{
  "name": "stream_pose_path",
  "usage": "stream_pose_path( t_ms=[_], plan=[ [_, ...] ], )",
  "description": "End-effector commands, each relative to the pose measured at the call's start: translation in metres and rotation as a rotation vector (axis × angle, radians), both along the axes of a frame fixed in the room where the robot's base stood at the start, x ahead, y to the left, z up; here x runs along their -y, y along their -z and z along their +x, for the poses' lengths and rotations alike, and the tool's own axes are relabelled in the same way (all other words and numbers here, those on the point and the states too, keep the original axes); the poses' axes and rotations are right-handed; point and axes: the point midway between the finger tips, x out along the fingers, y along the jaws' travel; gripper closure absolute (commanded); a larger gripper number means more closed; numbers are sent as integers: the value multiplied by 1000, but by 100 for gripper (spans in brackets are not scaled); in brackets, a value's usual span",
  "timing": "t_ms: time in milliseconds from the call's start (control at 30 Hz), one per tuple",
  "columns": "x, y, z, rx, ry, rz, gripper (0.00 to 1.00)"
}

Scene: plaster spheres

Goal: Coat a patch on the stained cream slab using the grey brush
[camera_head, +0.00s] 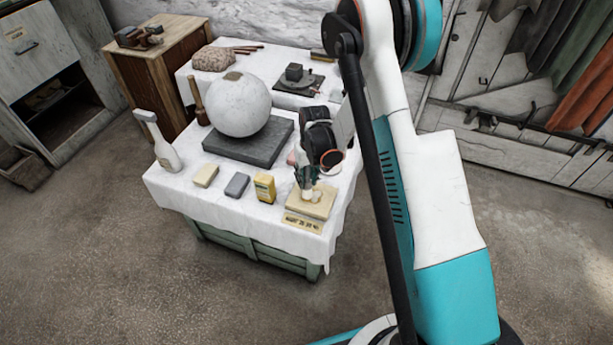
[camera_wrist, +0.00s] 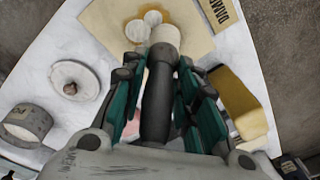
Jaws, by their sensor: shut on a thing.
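The cream slab (camera_head: 323,207) lies at the front right of the white-covered table. In the wrist view the slab (camera_wrist: 108,22) shows a tan stain (camera_wrist: 183,15) and two pale round patches (camera_wrist: 139,30) side by side. My gripper (camera_head: 308,185) is over the slab, pointing down. In the wrist view my gripper (camera_wrist: 157,95) is shut on the dark handle of the brush (camera_wrist: 158,100). The brush's pale head (camera_wrist: 164,36) is over the stain, beside the pale patches. I cannot tell whether it touches the slab.
A yellow box (camera_head: 265,188), a grey block (camera_head: 237,186) and a cream block (camera_head: 206,176) stand left of the slab. A label card (camera_head: 303,222) lies at its front edge. A large plaster sphere (camera_head: 239,105) rests on a dark base (camera_head: 240,151) behind. A white lidded pot (camera_wrist: 75,78) is nearby.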

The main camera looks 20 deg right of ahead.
Motion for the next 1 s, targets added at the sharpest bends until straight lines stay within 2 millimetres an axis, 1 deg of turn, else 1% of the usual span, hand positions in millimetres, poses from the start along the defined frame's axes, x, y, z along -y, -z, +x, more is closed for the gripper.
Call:
stream_pose_path(
  t_ms=[567,1000],
  plan=[
    [0,6,0,0,0,0,100],
    [12,5,-9,0,0,0,100]
  ],
)
